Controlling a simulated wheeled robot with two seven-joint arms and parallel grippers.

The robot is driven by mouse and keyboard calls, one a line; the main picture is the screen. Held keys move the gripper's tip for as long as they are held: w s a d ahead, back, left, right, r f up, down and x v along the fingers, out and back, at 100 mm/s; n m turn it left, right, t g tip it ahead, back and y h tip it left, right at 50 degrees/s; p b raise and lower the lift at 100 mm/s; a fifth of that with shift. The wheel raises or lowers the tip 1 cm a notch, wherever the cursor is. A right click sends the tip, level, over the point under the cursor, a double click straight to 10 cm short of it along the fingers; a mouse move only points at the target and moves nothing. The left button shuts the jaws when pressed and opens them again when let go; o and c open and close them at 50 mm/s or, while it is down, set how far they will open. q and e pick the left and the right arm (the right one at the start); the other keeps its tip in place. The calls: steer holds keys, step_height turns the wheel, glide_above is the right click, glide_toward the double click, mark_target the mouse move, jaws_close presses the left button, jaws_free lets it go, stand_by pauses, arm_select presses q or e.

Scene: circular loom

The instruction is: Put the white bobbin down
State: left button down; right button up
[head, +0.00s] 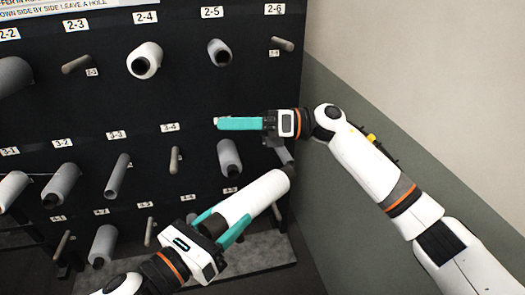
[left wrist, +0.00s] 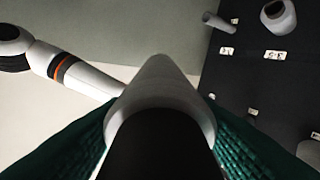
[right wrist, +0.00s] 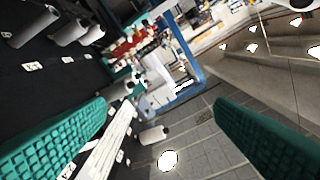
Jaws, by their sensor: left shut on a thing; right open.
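The white bobbin (head: 255,196) is a long white cylinder with a dark core end. It is held tilted in front of the dark rack, its far end up and to the right. My left gripper (head: 225,228) is shut on the bobbin, with teal fingers on both sides of it. In the left wrist view the bobbin (left wrist: 160,88) fills the middle between the fingers. My right gripper (head: 240,123) is above it in the head view, in front of the rack. In the right wrist view its two teal fingers (right wrist: 168,125) are wide apart with nothing between them.
The dark rack (head: 105,120) has labelled rows of pegs, some bare (head: 174,160), some carrying white or grey bobbins (head: 145,60). A wall (head: 420,60) stands at the right. A grey slab (head: 255,252) lies low behind the held bobbin.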

steer(key=s+a+r+n+g+h, duration=0.2)
steer(key=s+n+h, duration=0.2)
steer(key=s+n, duration=0.1)
steer(key=n+t+h, duration=0.6)
steer(key=n+h, duration=0.3)
steer(key=h, duration=0.4)
glide_toward(254, 190)
steer(key=f, duration=0.4)
steer(key=a+f, duration=0.1)
steer(key=f, duration=0.3)
steer(key=w+a+f, duration=0.1)
steer(key=f, duration=0.2)
steer(key=shift+f, duration=0.4)
